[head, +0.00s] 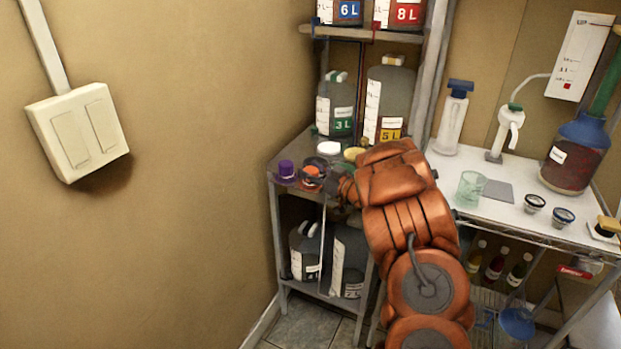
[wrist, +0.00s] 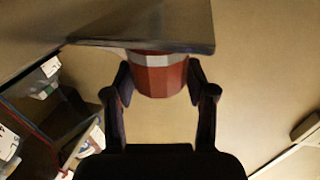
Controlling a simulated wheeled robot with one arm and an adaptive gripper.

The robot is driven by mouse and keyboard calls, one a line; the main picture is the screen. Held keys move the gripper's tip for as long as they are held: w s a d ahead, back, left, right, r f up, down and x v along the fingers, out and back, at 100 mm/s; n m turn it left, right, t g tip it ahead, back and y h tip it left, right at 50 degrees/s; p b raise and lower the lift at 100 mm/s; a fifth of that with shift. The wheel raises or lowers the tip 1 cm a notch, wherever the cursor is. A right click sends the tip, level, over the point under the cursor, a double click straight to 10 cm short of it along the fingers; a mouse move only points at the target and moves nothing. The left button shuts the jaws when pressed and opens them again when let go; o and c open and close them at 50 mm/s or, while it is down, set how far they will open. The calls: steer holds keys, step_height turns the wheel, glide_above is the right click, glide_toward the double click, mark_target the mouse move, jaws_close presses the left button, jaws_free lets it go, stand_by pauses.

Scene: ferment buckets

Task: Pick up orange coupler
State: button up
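The orange coupler (head: 311,171) is near the left end of the upper surface of the left rack in the head view. In the wrist view it is a red-orange cylinder (wrist: 160,80) with a pale band, up against the grey shelf edge. My gripper (wrist: 159,82) has one finger on each side of it. The fingertips are at or very close to its sides, and I cannot tell whether they press on it. In the head view my arm comes from the lower right and the fingers are small and dark.
A purple-capped item (head: 286,169) is close on the coupler's left. A white lid (head: 329,148) and a yellow lid (head: 355,154) lie behind. The 3 L (head: 341,108) and 5 L (head: 392,95) containers stand further back. The wall (head: 140,240) is at left.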

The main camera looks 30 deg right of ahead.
steer(key=c, duration=0.8)
